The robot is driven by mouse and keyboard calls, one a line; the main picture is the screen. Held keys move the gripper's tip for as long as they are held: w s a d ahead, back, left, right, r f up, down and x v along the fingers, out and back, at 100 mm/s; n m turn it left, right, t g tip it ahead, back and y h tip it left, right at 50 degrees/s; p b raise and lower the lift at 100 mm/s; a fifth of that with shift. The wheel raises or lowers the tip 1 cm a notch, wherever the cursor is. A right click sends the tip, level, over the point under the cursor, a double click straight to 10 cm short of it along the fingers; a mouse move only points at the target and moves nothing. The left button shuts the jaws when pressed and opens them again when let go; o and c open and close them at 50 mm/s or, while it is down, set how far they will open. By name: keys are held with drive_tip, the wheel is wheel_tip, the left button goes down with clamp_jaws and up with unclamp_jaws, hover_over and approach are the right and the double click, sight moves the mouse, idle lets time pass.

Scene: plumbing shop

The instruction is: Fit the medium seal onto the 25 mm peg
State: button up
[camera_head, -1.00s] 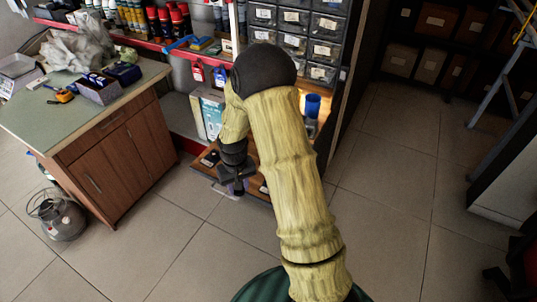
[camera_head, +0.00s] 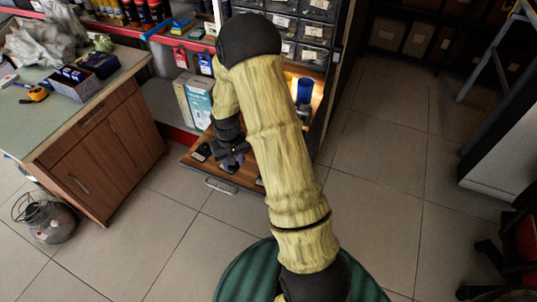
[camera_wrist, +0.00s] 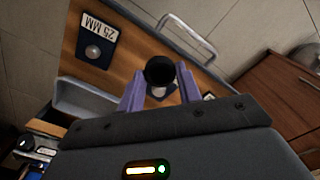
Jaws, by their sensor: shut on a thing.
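My gripper (camera_wrist: 158,82) has purple fingers shut on a round black seal (camera_wrist: 159,69) in the wrist view. The seal's size cannot be read. In the head view my gripper (camera_head: 231,160) hangs over the wooden drawer board (camera_head: 199,168); the seal cannot be made out there.
The drawer's metal handle (camera_wrist: 192,36) runs along the front edge. A grey tray (camera_wrist: 90,103) lies on the board. Another plate under my gripper is mostly hidden. A wooden cabinet (camera_head: 95,155) stands to the left, with a blue cup (camera_head: 306,90) on the right.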

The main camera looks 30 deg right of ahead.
drive_tip(key=s+d+m+p, duration=0.1)
drive_tip(key=d, duration=0.2)
drive_tip(key=s+d+m+p, duration=0.1)
drive_tip(key=d+p, duration=0.1)
drive_tip(key=d, duration=0.2)
drive_tip(key=s+d+m+p, duration=0.1)
drive_tip(key=d+m, duration=0.1)
drive_tip(key=d, duration=0.1)
drive_tip(key=shift+s+d+r+p, duration=0.2)
drive_tip(key=shift+s+r+p, duration=0.05)
drive_tip(key=shift+r+p, duration=0.1)
drive_tip(key=shift+s+d+f, duration=0.1)
drive_tip(key=shift+s+d, duration=0.05)
drive_tip(key=shift+d, duration=0.2)
drive_tip(key=shift+f, duration=0.15)
drive_tip(key=shift+f+b, duration=0.8)
drive_tip(key=shift+f, duration=0.05)
wheel_tip(320, 180, down, 2)
drive_tip(key=shift+d+f+b, duration=0.1)
drive_tip(key=shift+f+b, duration=0.1)
drive_tip(key=shift+b, duration=0.8)
drive_tip(key=shift+f+b, duration=0.7)
drive_tip(key=shift+f, duration=0.15)
drive_tip(key=shift+p, duration=0.3)
